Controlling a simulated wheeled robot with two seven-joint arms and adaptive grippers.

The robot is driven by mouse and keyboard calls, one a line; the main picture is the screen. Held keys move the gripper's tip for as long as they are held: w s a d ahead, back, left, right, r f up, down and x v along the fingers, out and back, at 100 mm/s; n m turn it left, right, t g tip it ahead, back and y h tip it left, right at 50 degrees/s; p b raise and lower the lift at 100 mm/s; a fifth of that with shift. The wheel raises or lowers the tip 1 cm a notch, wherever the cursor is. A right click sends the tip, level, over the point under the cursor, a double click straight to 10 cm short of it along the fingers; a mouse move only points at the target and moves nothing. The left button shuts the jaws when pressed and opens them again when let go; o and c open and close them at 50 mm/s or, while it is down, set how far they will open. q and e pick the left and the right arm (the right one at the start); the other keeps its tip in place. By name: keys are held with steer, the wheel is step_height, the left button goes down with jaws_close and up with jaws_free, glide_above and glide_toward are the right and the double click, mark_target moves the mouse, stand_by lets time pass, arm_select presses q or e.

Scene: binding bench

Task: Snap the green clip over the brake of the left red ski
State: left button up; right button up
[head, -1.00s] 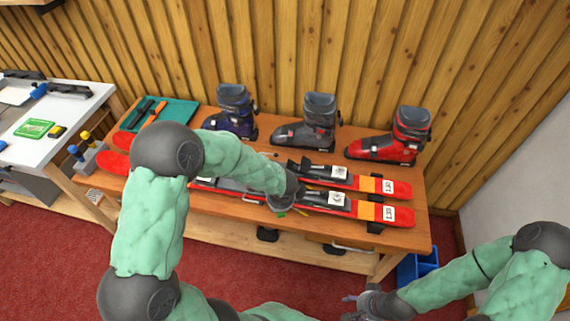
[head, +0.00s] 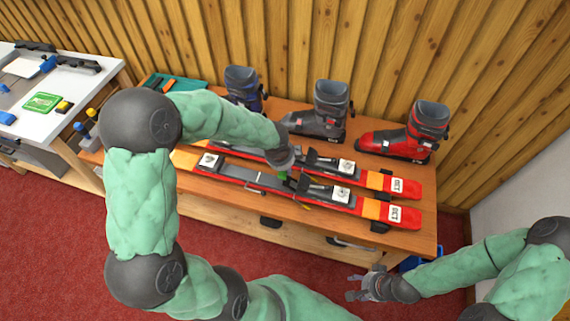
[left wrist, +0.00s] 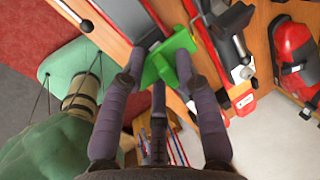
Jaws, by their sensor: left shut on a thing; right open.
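Two red skis lie side by side on the wooden bench, a near ski (head: 391,212) and a far ski (head: 401,186); I cannot tell which is the left one. Both carry dark bindings with white-labelled parts. My left gripper (head: 285,168) is over the middle of the skis, beside the bindings. It is shut on the green clip (head: 282,176). In the left wrist view the clip (left wrist: 172,58) is held between the fingertips (left wrist: 160,66), near a ski binding. I cannot tell whether it touches a ski. My right gripper (head: 360,287) is open and empty, low in front of the bench.
Three ski boots, blue (head: 243,90), grey (head: 325,112) and red (head: 412,133), stand behind the skis. A teal tray (head: 180,86) lies at the bench's back left. A white table (head: 80,84) stands further left. A blue bin (head: 410,263) is below right.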

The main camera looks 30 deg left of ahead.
mark_target(284, 182)
arm_select(q)
steer(key=shift+f+b, duration=2.7)
steer(key=shift+f, duration=0.5)
steer(key=o, duration=0.4)
jaws_close()
steer(key=shift+f+b, duration=0.8)
steer(key=shift+f, duration=0.2)
